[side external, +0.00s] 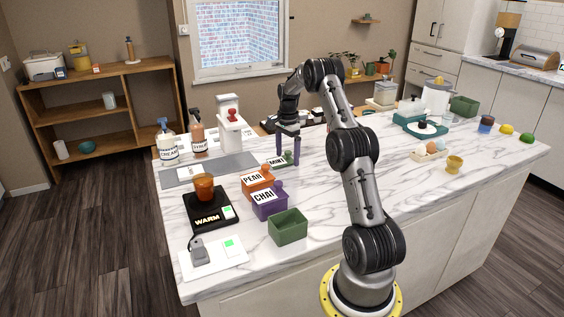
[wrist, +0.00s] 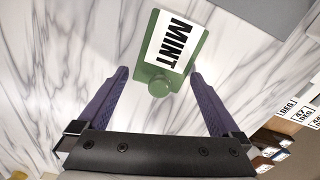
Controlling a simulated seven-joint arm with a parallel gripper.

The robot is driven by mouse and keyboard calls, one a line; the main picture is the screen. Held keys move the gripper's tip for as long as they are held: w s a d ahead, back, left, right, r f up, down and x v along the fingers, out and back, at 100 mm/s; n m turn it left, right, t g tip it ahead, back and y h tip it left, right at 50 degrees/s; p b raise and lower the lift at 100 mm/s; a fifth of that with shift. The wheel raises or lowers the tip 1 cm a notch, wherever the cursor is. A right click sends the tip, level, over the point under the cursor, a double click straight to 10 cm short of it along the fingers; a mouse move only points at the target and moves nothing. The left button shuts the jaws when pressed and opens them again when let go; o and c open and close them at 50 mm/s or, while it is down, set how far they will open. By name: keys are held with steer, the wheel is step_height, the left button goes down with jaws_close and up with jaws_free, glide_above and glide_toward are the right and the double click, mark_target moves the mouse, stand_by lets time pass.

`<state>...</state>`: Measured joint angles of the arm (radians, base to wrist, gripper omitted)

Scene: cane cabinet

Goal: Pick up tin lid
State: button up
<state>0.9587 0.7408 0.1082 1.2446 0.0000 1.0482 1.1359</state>
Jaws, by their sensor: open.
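The green tin lid labelled MINT (side external: 278,163) lies on the marble counter, with a knob at one end. In the wrist view, the lid (wrist: 184,62) is ahead of and between the fingers, with its round knob (wrist: 159,88) nearest the palm. My gripper (side external: 288,159) is open above the lid, with purple fingers pointing down. In the wrist view, my gripper (wrist: 159,76) has the knob between its fingers, with a gap on both sides. An open green tin (side external: 288,228) stands near the front of the counter.
The orange PEAR tin (side external: 256,187) and purple CHAI tin (side external: 269,206) stand in front of the lid. A black WARM plate (side external: 211,212) holds an amber cup (side external: 204,187). Two pump bottles and a white dispenser (side external: 228,125) stand behind.

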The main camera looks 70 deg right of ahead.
steer(key=c, duration=1)
steer(key=shift+r, duration=0.15)
